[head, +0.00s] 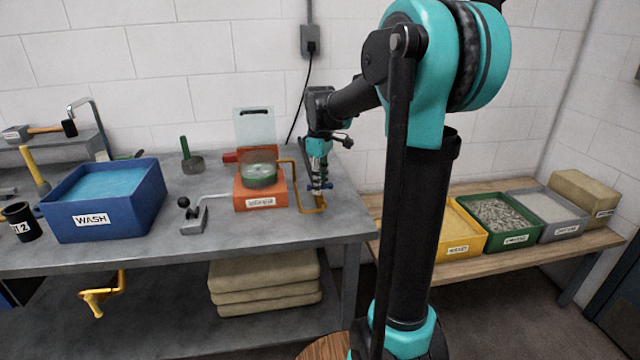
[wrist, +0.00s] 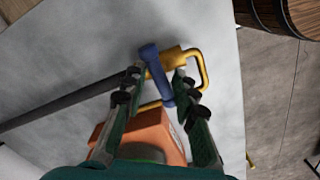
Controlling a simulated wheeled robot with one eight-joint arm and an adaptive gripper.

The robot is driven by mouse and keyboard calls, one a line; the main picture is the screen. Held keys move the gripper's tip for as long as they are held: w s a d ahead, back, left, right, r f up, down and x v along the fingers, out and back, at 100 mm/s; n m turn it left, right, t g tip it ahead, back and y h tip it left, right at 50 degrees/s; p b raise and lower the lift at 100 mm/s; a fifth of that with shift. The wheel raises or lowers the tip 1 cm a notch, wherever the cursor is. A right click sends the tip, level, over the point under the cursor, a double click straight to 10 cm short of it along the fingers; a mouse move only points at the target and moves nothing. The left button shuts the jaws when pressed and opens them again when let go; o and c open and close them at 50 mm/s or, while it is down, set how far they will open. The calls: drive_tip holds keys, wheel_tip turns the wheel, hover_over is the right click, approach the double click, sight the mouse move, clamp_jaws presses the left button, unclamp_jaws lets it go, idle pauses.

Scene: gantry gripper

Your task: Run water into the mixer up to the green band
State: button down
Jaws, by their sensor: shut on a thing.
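The mixer (head: 262,193) is an orange box on the grey bench with a clear bowl (head: 258,172) on top. A green band shows on the bowl; I cannot tell the water level. The mixer also shows in the wrist view (wrist: 152,130), partly hidden by my gripper. A yellow pipe (head: 296,166) arches beside the mixer and carries a yellow valve body (wrist: 172,60) with a blue handle (wrist: 154,70). My gripper (head: 319,182) points down at the valve. In the wrist view its fingers (wrist: 160,84) stand on both sides of the blue handle and are shut on it.
A lever with a black knob (head: 190,212) stands left of the mixer. A blue WASH tub (head: 105,205) sits further left. A clear panel (head: 255,128) stands behind the mixer. Labelled bins (head: 505,222) fill the low wooden bench at right.

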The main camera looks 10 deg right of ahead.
drive_tip(key=c, duration=1.3)
unclamp_jaws()
drive_tip(key=shift+o, duration=0.2)
wheel_tip(320, 180, up, 12)
